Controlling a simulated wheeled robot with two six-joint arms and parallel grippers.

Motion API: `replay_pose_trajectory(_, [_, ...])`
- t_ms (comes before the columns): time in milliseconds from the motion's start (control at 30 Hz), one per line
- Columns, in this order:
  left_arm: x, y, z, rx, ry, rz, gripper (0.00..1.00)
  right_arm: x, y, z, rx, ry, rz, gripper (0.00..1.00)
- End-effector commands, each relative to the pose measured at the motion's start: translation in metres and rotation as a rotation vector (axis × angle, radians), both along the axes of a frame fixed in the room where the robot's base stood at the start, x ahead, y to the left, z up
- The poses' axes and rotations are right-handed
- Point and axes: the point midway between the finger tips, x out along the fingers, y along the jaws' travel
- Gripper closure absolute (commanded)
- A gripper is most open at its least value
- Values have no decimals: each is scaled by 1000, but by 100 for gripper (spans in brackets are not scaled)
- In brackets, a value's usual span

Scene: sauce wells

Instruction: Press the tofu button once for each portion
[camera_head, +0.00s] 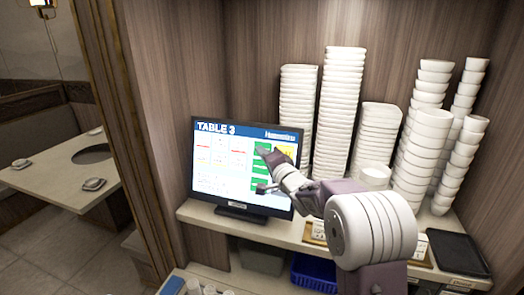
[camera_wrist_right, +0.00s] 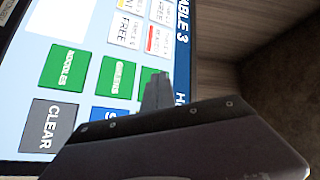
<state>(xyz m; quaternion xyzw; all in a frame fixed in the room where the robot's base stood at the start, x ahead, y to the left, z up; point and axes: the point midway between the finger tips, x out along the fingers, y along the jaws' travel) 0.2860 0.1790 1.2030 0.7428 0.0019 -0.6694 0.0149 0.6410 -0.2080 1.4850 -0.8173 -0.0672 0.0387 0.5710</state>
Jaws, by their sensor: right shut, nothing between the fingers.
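The touch screen (camera_head: 221,185) stands on the counter under the heading TABLE 3. In the right wrist view it shows turned on its side, with a green NOODLES button (camera_wrist_right: 65,68), a green GREENS button (camera_wrist_right: 116,77) and a third green button (camera_wrist_right: 149,73) partly behind my fingertips. No label reading tofu is legible. My right gripper (camera_head: 266,155) is shut and empty, its tips in front of the screen's right part, over the upper green buttons. It also shows in the wrist view (camera_wrist_right: 161,92). I cannot tell whether the tips touch the glass. My left gripper is not in view.
A grey CLEAR button (camera_wrist_right: 50,128) and a partly hidden blue button (camera_wrist_right: 97,113) lie close by on the screen. Tall stacks of white bowls (camera_head: 341,95) stand behind and right. A black tray (camera_head: 457,252) lies at the counter's right; a blue basket (camera_head: 313,272) sits below.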

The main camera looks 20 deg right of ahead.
Motion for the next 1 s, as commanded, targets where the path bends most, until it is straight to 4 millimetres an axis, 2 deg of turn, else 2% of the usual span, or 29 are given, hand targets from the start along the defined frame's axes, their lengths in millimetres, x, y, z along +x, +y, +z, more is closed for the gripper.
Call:
replay_pose_trajectory(233, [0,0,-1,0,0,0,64,-2,1,0,0,0,0,100])
replay_pose_trajectory(500, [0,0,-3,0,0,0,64,-13,9,4,0,-1,0,100])
replay_pose_trajectory(800, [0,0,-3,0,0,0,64,-14,9,5,0,0,0,100])
replay_pose_trajectory(1000, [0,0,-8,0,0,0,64,-28,19,10,-2,-2,1,100])
